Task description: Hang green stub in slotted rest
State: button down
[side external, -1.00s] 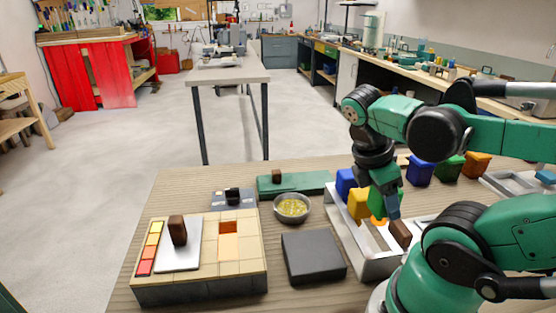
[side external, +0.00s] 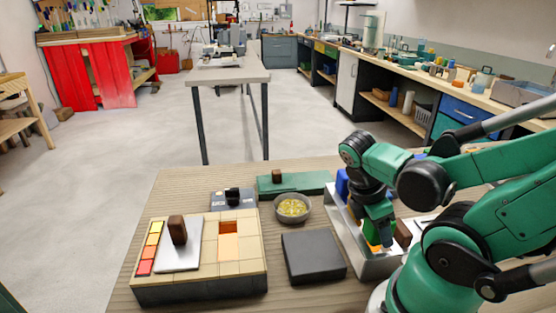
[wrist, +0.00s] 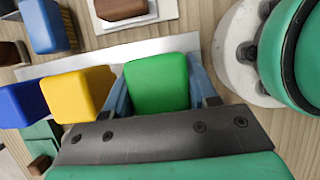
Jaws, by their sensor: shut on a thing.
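My gripper (side external: 379,236) is low over the pale metal rest (side external: 378,268) at the right of the table. In the wrist view, its two blue-grey fingers (wrist: 160,92) are shut on the sides of the green stub (wrist: 157,80). The stub is in line with a yellow block (wrist: 78,92) and a blue block (wrist: 22,103). The metal rest's pale edge (wrist: 112,54) runs behind these blocks. The stub's lower part and the slots are hidden, so I cannot tell whether it touches the rest.
A dark grey block (side external: 313,257) lies left of the rest. A bowl of yellow pieces (side external: 293,208) and a green board (side external: 310,184) stand behind it. A tiled box (side external: 200,278) holds a pale plate (side external: 178,256) with a brown knob. A brown block (side external: 403,233) is beside my gripper.

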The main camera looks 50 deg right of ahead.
jog(key=shift+c, duration=0.8)
grip_release()
jog(key=shift+r, duration=0.1)
jog(key=shift+v, duration=2.6)
jog(key=w+a+r+m+t+y, duration=0.1)
jog(key=w+a+m+t, duration=0.3)
jog(key=w, duration=0.3)
jog(key=w+a+r+m+t+y, duration=0.1)
jog(key=w+a+m+t+y, duration=0.1)
jog(key=w+a+m+t, duration=0.2)
jog(key=w+m+t, duration=0.1)
jog(key=w+t, duration=0.1)
jog(key=w, duration=0.1)
